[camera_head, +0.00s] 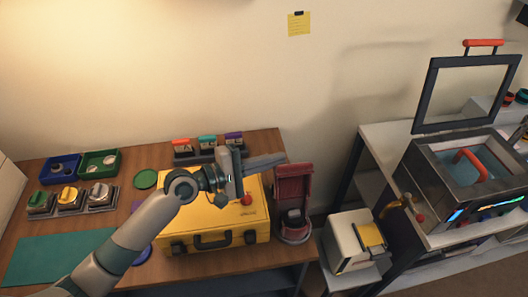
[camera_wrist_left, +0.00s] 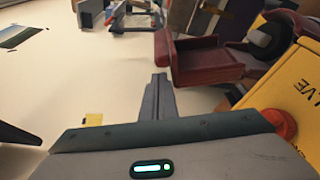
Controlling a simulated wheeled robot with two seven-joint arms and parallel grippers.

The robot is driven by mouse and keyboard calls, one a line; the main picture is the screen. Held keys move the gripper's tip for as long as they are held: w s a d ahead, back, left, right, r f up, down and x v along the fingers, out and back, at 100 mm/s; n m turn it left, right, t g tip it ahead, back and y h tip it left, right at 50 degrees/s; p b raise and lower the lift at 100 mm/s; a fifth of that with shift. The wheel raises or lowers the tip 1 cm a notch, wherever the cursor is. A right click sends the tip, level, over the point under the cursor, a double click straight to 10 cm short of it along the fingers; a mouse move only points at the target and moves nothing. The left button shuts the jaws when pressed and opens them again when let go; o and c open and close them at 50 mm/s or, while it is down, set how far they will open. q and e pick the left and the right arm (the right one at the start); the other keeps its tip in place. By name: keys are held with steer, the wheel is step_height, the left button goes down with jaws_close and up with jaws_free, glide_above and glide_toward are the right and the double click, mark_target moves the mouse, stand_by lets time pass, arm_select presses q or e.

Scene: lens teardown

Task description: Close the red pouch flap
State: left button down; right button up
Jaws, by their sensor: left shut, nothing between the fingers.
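The red pouch (camera_head: 292,232) stands at the right end of the wooden table, with a dark round object (camera_head: 293,215) in its near part. Its red flap (camera_head: 293,183) is open and extends away from the near part. In the left wrist view the red flap (camera_wrist_left: 207,63) is just right of the fingertips. My left gripper (camera_head: 282,159) is shut and empty, its fingers pointing right above the yellow case, close to the far end of the flap. Whether it touches the flap is not clear. My right gripper is not in view.
A yellow case (camera_head: 185,235) with a red knob (camera_head: 246,200) lies left of the pouch, below my left arm. Colored-top blocks (camera_head: 207,145) stand behind it. A beige box (camera_head: 345,240) and an open metal chamber (camera_head: 425,170) are at right. A green mat (camera_head: 50,255) lies front left.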

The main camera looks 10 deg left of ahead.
arm_select(q)
steer(key=shift+s+d+r+p, duration=0.1)
steer(key=shift+s+r+p, duration=0.15)
steer(key=shift+s, duration=0.25)
steer(key=shift+s+d+r+p, duration=0.1)
steer(key=shift+s+r+p, duration=0.1)
steer(key=shift+s, duration=0.25)
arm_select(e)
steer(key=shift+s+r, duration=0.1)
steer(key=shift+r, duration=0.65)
arm_select(q)
steer(key=shift+s, duration=0.1)
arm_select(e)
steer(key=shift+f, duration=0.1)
